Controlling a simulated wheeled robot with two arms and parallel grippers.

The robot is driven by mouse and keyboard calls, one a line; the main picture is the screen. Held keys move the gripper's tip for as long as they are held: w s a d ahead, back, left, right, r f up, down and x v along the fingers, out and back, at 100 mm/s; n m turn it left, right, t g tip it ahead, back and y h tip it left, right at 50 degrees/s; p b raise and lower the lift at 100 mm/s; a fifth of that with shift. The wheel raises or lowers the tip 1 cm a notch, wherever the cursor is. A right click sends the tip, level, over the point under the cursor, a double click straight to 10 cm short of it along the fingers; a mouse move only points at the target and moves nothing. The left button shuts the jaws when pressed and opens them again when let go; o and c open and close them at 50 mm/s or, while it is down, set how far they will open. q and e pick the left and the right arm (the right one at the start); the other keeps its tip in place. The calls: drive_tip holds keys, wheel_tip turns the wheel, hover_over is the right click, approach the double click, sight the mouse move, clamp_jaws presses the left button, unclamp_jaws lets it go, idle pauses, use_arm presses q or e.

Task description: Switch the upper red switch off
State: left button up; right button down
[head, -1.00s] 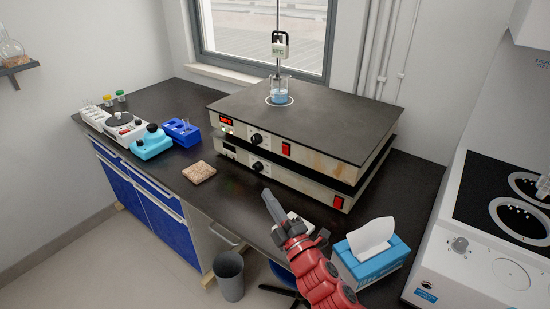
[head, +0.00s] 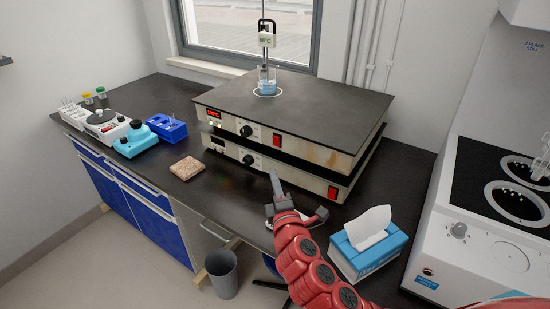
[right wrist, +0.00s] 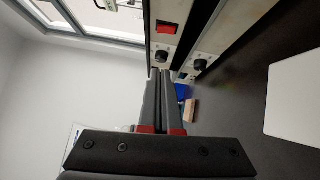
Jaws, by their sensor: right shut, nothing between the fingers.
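Two stacked hot plates stand on the dark bench. The upper red switch (head: 277,140) is on the front of the upper hot plate (head: 262,132), right of its black knob. It also shows in the right wrist view (right wrist: 167,28), near the top. The lower red switch (head: 332,193) is on the lower hot plate (head: 290,172), near its right end. My right gripper (head: 273,174) is shut and empty, in front of the lower hot plate and below the upper switch in the head view, apart from the switch. In the right wrist view its fingers (right wrist: 160,75) lie together. My left gripper is not in view.
A beaker (head: 266,84) stands on the upper plate with a thermometer above it. A blue tissue box (head: 368,252) is right of my right arm. A brown block (head: 186,168), a blue rack (head: 168,128) and small devices sit on the left bench.

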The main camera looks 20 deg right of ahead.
approach(273, 138)
drive_tip(key=w+a, duration=0.3)
drive_tip(key=shift+w+d+p, duration=0.45)
drive_tip(key=shift+w+d, duration=0.25)
drive_tip(key=shift+d, duration=0.2)
drive_tip(key=shift+w+d+p, duration=0.4)
drive_tip(key=shift+w+d, duration=0.35)
drive_tip(key=shift+d, duration=0.2)
drive_tip(key=shift+r, duration=0.1)
